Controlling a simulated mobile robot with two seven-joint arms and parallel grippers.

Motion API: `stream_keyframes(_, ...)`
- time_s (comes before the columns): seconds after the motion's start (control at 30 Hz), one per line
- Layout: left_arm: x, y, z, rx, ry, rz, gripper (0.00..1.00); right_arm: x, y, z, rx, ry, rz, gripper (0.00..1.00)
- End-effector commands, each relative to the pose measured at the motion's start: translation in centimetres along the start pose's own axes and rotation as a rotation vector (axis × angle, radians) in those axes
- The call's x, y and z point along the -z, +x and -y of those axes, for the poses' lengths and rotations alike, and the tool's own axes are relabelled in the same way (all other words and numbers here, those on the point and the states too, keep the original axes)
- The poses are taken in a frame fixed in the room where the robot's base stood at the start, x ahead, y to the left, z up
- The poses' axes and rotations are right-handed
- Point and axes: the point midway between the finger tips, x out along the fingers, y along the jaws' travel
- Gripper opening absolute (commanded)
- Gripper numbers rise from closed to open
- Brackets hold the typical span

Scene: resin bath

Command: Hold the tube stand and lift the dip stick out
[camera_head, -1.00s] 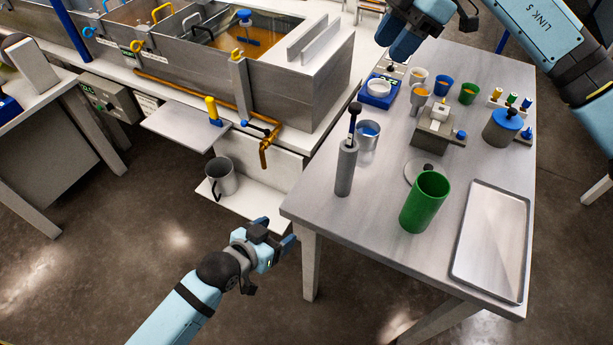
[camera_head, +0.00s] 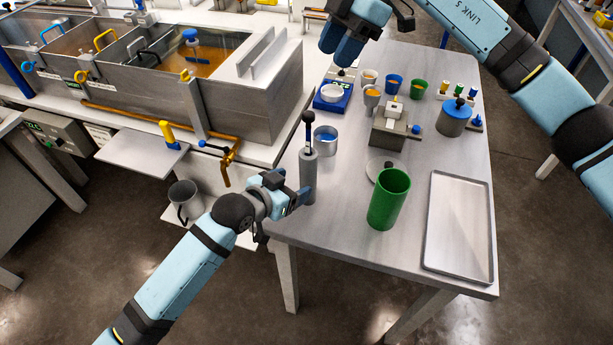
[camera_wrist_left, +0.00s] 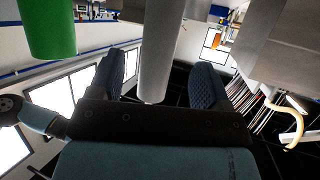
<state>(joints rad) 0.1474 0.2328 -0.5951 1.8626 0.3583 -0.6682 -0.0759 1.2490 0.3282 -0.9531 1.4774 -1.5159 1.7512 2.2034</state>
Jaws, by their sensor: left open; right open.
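The tube stand (camera_head: 308,181) is a slim grey upright cylinder near the left edge of the steel table. The dip stick (camera_head: 308,130), with a dark knob on top and a blue stem, stands upright in it, its lower part hidden inside. My left gripper (camera_head: 301,196) is open at the tube stand's lower part. In the left wrist view the grey tube (camera_wrist_left: 160,50) stands between the open fingers (camera_wrist_left: 158,82), with gaps showing at both sides. My right gripper (camera_head: 338,45) is open and empty above the table's far end, away from the stand.
A green cylinder (camera_head: 389,199) stands right of the tube stand, and a metal cup (camera_head: 326,141) stands close behind it. A flat tray (camera_head: 460,226) lies at the front right. Several small cups, a blue scale (camera_head: 332,97) and a clamp block (camera_head: 389,130) stand farther back.

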Motion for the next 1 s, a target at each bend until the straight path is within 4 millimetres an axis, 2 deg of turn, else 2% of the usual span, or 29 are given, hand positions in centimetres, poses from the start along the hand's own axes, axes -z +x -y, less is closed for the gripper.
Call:
stream_keyframes(0.1, 0.1, 2.5, 0.0, 0.000, -0.002, 0.000, 0.71, 0.0, 0.0, 0.0, 0.000, 0.000, 0.000, 0.43)
stream_keyframes(0.33, 0.0, 5.8, -0.1, -0.001, -0.001, 0.000, 0.71, 0.0, 0.0, 0.0, 0.000, 0.000, 0.000, 0.43)
stream_keyframes(0.5, 0.0, 6.8, 0.0, 0.000, 0.000, 0.001, 0.71, 0.0, 0.0, 0.0, 0.000, 0.000, 0.000, 0.43)
stream_keyframes(0.8, -0.1, 7.0, 0.0, 0.000, 0.000, 0.001, 0.71, 0.0, 0.0, 0.0, 0.000, 0.000, 0.000, 0.43)
stream_keyframes(1.0, -0.1, 7.0, 0.0, 0.000, 0.000, 0.001, 0.25, 0.0, 0.0, 0.0, 0.000, 0.000, 0.000, 0.43)
